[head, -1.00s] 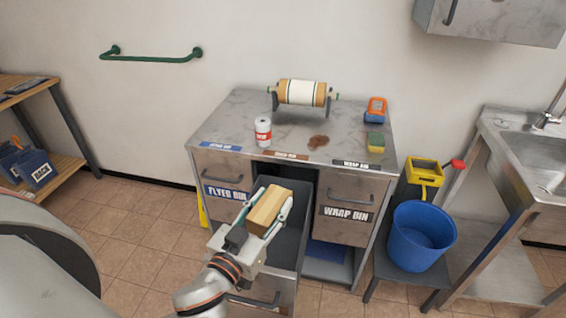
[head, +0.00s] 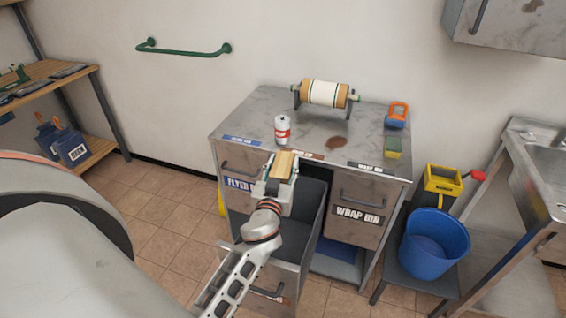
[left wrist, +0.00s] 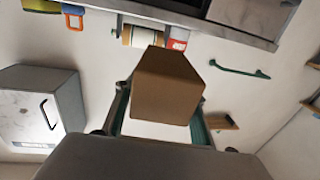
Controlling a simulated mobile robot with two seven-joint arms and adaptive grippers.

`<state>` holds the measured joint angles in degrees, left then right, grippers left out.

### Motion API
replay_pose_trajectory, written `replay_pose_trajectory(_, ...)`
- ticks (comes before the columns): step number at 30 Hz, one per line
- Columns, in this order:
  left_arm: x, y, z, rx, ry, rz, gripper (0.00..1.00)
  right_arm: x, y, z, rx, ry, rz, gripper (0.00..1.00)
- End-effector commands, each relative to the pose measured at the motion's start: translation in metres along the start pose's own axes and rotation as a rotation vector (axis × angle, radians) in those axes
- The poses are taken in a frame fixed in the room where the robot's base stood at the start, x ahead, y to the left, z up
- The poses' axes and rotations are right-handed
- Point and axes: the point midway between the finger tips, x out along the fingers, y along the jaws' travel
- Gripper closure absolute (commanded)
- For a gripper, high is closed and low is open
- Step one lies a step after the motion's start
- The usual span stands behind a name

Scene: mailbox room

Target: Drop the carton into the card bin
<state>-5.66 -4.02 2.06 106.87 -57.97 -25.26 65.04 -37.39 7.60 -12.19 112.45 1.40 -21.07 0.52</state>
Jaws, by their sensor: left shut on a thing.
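The tan carton (head: 284,164) is held in my left gripper (head: 280,180), which is shut on it. It shows at the counter's front edge, over the back of the open middle drawer. In the left wrist view the carton (left wrist: 168,88) sits between the fingers. The card bin appears to be this open dark-lined drawer (head: 308,243), between the flyer bin (head: 238,184) and the wrap bin (head: 358,213). My left forearm and gripper hide part of the drawer and the flyer bin label. My right gripper is not in view.
A blue bucket (head: 435,245) stands at the right, beside the sink.

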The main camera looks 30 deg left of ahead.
Motion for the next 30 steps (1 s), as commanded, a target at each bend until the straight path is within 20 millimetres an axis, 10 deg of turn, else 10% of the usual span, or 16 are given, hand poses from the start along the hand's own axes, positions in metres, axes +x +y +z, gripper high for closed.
replay_pose_trajectory(20, 0.0, 0.0, 0.03, 0.0, 0.001, 0.002, 0.81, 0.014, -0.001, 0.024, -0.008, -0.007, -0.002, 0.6)
replay_pose_trajectory(21, 0.0, 0.0, 0.03, 0.0, 0.001, 0.002, 0.53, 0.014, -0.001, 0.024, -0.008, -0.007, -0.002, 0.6)
replay_pose_trajectory(22, 0.0, 0.0, 0.03, 0.0, 0.001, 0.002, 0.45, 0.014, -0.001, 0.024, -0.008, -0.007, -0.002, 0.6)
replay_pose_trajectory(30, 0.0, 0.0, 0.03, 0.0, 0.001, 0.002, 0.41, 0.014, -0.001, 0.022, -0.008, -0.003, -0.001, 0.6)
